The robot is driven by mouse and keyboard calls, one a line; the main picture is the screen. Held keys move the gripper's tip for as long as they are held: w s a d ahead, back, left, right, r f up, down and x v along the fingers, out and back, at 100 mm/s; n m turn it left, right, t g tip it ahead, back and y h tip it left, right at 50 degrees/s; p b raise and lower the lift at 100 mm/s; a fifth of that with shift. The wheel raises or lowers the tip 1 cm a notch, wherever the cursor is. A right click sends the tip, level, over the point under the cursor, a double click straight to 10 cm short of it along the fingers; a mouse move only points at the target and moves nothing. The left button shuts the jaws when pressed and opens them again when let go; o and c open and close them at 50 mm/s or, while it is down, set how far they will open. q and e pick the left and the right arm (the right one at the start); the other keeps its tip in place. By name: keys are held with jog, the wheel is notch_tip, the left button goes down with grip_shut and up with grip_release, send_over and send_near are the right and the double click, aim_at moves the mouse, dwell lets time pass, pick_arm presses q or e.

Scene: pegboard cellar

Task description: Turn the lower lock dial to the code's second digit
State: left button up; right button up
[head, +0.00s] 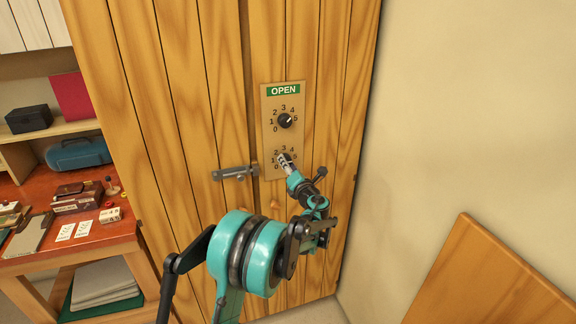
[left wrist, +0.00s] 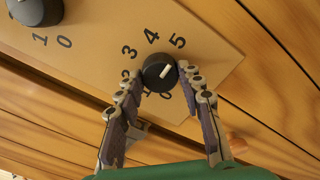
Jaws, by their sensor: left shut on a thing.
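A tan lock plate with a green OPEN label (head: 283,91) is on the wooden cabinet door. The upper dial (head: 286,120) is black, with its pale mark toward the right, near 5. The lower dial (left wrist: 158,72) is a round black knob ringed by digits 0 to 5. In the left wrist view its white mark points toward 5. My left gripper (head: 284,160) has come to the plate from the lower right in the head view. Its two fingers (left wrist: 160,83) are shut on the lower dial, one on each side. My right gripper is not in view.
A metal bolt (head: 235,173) is on the door left of the lower dial. A red-brown workbench (head: 100,236) at left carries two white cards (head: 74,231), a teal case (head: 78,154) and small items. A wooden panel (head: 490,275) stands at lower right.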

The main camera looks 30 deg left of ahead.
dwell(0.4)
pick_arm(q)
jog(key=o, duration=1.2)
jog(key=v, duration=1.2)
jog(key=shift+a, duration=0.1)
